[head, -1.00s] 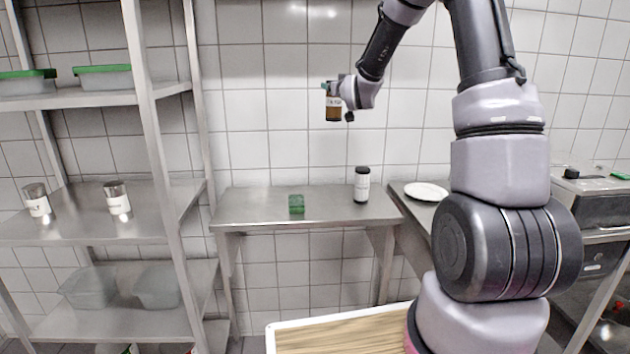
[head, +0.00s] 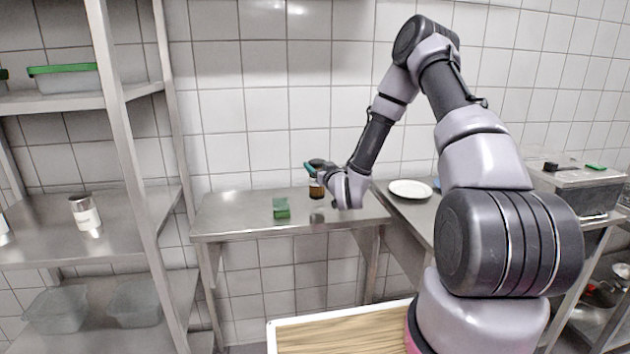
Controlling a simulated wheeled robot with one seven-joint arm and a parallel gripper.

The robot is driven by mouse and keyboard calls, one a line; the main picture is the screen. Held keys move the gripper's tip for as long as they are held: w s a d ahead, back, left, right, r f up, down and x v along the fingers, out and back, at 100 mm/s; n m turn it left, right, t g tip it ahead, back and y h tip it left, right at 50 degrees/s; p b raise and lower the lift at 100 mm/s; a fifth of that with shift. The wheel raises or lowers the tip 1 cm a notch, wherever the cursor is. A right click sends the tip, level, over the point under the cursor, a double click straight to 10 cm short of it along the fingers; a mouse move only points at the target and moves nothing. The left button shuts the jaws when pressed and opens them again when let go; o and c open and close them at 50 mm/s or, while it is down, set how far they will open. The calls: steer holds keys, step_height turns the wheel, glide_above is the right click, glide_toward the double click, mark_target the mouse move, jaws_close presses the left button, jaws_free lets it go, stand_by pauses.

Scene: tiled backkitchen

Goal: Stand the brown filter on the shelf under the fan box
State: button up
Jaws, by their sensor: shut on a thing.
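My gripper (head: 320,180) is shut on a small brown jar (head: 316,190) with a pale label, the only brown item in it. The jar is upright over the steel table (head: 240,222) at the back wall. A reflection shows below it with a gap, so it seems slightly above the top. Part of the jar is hidden by the fingers. A green part shows at the jar's top. No fan box can be made out. A steel rack with several shelves (head: 130,215) stands at the left.
A green block (head: 281,208) sits on the table left of the jar. A white plate (head: 410,189) lies on the right counter. A labelled canister (head: 84,214) stands on the rack's middle shelf. A green-lidded tub (head: 65,79) is above it. The table's left end is clear.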

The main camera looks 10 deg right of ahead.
steer(key=shift+f, duration=1.95)
steer(key=shift+f, duration=0.15)
steer(key=o, duration=1.5)
